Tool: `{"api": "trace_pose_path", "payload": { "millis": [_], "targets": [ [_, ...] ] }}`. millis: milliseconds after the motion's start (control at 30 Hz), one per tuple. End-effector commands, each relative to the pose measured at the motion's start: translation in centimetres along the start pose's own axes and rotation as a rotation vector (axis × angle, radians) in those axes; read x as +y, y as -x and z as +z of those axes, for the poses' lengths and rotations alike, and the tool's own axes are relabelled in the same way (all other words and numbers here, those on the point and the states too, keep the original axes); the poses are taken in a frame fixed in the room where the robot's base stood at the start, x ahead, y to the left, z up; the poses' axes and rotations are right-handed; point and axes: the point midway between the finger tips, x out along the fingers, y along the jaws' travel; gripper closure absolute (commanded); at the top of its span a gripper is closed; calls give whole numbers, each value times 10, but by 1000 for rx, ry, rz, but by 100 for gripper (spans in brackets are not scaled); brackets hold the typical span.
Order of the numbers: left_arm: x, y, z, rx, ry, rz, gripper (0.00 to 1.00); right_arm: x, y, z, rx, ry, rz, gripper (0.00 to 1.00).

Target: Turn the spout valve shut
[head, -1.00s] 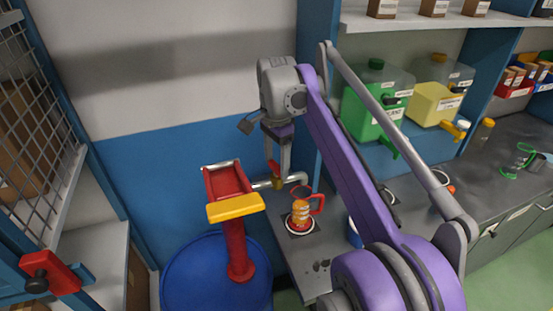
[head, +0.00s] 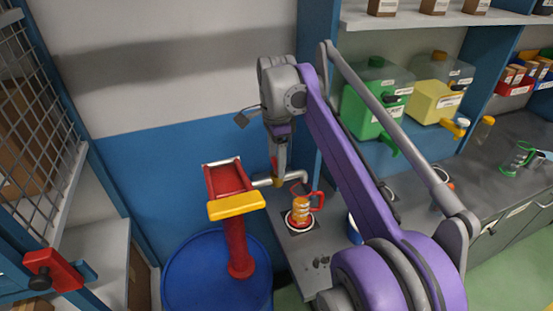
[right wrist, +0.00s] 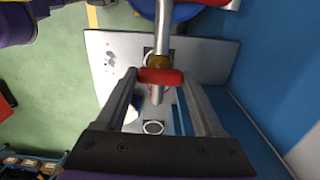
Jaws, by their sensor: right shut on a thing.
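The spout valve is a small brass body with a red handle on the grey spout pipe (head: 262,183). In the right wrist view the red handle (right wrist: 160,77) lies crosswise to the pipe (right wrist: 162,35), over the brass body (right wrist: 158,61). My right gripper (head: 277,178) comes down on the valve from above. In the right wrist view its fingers (right wrist: 160,80) are shut on the red handle, one at each end. In the head view the fingers hide most of the handle. My left gripper is not in view.
The pipe's outlet bends over a red-handled jug (head: 301,211) on the grey counter. A red pump (head: 235,245) with a yellow bar (head: 236,206) stands on a blue drum (head: 192,275) at left. Green (head: 377,115) and yellow (head: 436,103) jugs stand at right.

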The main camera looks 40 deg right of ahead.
Motion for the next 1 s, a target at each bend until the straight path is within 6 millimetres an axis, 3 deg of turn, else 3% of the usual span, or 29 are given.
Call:
{"api": "trace_pose_path", "payload": {
  "millis": [33, 67, 200, 433, 567, 1000],
  "targets": [
    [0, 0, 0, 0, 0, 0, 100, 0, 1, -1, 1, -3, -2, 86],
    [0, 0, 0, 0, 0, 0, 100, 0, 1, -1, 1, -3, -2, 25],
    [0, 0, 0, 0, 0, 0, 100, 0, 1, 0, 0, -2, -1, 0],
    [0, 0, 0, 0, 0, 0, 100, 0, 1, 0, 0, -1, 0, 0],
    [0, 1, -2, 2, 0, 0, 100, 0, 10, 0, 0, 0, -1, 0],
    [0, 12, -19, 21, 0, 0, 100, -1, 93, 0, 0, -1, -3, 0]
  ]
}}
